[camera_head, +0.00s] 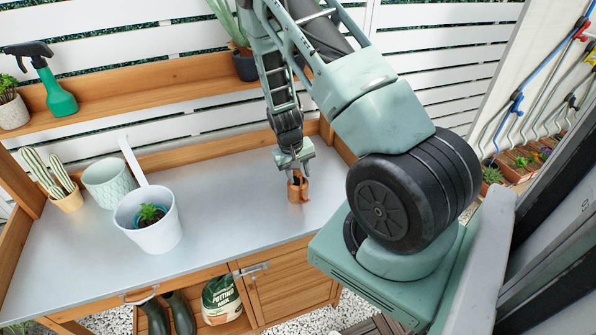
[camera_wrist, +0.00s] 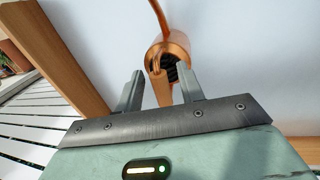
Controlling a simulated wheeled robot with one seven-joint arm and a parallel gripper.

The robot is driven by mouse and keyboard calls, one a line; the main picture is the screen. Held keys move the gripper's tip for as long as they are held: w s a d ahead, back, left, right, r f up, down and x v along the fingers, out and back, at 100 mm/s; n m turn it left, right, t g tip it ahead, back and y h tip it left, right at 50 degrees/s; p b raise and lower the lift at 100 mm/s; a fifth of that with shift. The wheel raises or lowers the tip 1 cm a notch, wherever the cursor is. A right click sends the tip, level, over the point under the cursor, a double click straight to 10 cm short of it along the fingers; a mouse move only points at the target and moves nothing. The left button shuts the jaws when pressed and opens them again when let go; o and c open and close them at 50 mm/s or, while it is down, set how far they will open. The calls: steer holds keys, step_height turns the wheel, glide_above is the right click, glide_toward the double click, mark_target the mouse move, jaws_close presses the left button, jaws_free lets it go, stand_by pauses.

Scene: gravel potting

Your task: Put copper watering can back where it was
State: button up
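The copper watering can (camera_head: 297,190) is small and upright at the right part of the grey bench top (camera_head: 235,185). In the wrist view the can (camera_wrist: 172,48) shows from above, with a thin curved spout running up and a dark opening. My gripper (camera_head: 293,166) points down just over the can. In the wrist view the two fingers of my gripper (camera_wrist: 160,88) stand apart, with a copper strip, likely the handle, between them. I see gaps on both sides of this strip. The can's base appears to be on the bench.
A white pot with a seedling (camera_head: 155,231), a pale green pot (camera_head: 109,184) and a potted cactus (camera_head: 66,199) stand on the left. A shelf (camera_head: 150,88) behind holds a green spray bottle (camera_head: 57,95). The bench middle is clear. A wooden edge (camera_wrist: 62,55) lies beside my gripper.

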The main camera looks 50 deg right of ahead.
step_height(320, 180, up, 12)
steer(key=w+a+b, duration=0.1)
steer(key=a+b, duration=0.1)
steer(key=b, duration=0.2)
steer(key=s+a+r+n+t+y, duration=0.1)
steer(key=a+r+n, duration=0.2)
steer(key=a, duration=1)
steer(key=s+a+r+n+y, duration=0.1)
steer(key=a+r+n, duration=0.3)
steer(key=a, duration=0.8)
steer(key=s+a+r+n, duration=0.2)
steer(key=s+a+n, duration=0.1)
steer(key=s+a, duration=0.3)
steer(key=s+a+r+n, duration=0.2)
steer(key=s+a+n, duration=0.2)
steer(key=s+a, duration=0.3)
steer(key=s, duration=0.3)
steer(key=shift+a+r, duration=0.25)
step_height(320, 180, down, 7)
steer(key=b, duration=0.6)
